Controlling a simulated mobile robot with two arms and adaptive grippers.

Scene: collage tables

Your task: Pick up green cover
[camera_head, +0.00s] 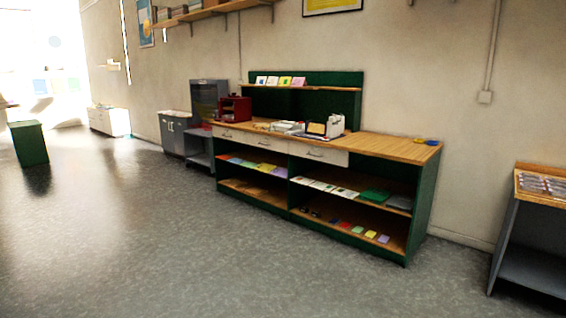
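A flat green item (375,197), which looks like the green cover, lies on the middle shelf of the green and wood cabinet (419,215). It is toward the right end of that shelf, with a grey item (399,202) to its right and pale sheets (345,193) to its left. A smaller green piece (357,229) lies on the lower shelf among several small coloured pieces. Neither of my grippers is in view.
The cabinet stands against the wall, its wooden top (385,146) partly covered with papers and boxes. A side table (540,185) with small items stands at the right edge. A green box (28,143) stands far left. The grey floor (200,255) in front is clear.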

